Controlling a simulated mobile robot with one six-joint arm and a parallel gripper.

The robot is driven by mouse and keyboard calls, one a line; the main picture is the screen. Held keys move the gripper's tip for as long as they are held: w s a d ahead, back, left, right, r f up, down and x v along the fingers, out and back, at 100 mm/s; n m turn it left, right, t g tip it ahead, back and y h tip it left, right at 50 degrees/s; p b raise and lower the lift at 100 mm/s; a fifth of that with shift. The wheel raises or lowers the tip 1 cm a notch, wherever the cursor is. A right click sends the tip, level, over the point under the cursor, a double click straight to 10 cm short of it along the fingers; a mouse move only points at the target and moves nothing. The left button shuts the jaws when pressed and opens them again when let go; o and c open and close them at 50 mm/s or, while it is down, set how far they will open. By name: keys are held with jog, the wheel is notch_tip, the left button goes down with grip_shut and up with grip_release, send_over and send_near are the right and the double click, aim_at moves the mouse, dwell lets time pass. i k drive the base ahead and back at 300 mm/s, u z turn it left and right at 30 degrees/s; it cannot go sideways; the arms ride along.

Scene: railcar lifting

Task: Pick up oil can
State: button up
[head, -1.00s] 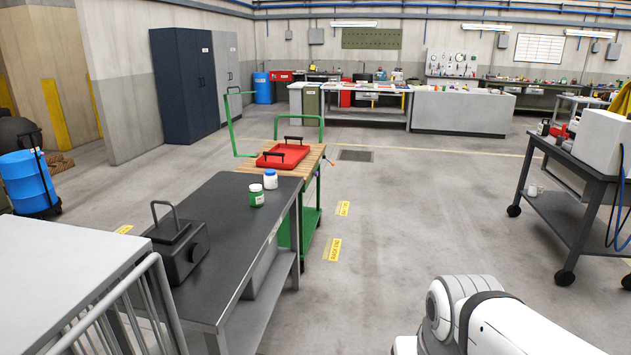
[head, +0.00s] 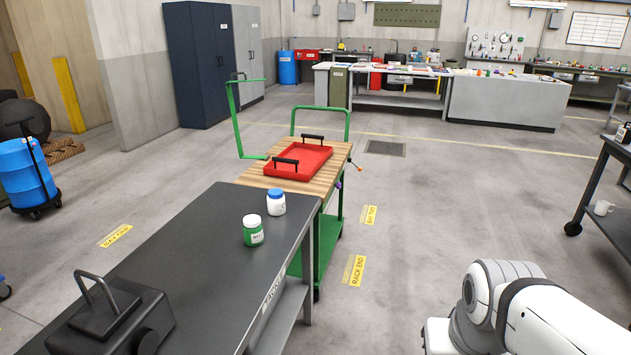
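I cannot pick out an oil can for certain. A small dark container with a pale label (head: 624,132) stands on the cart at the right edge, partly cut off; I cannot tell whether it is an oil can. A green jar with a white lid (head: 253,230) and a white jar with a blue lid (head: 276,203) stand upright on the black-topped table (head: 190,250). My gripper is not in view; only part of my white arm shows at the lower right.
A black box with a handle (head: 112,318) sits at the table's near end. Beyond the table, a red tray (head: 298,160) rests on a green wood-topped cart (head: 258,178). The floor between is open.

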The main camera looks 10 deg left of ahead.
aim_at(276, 207)
jog(key=i, duration=2.7)
jog(key=u, duration=2.65)
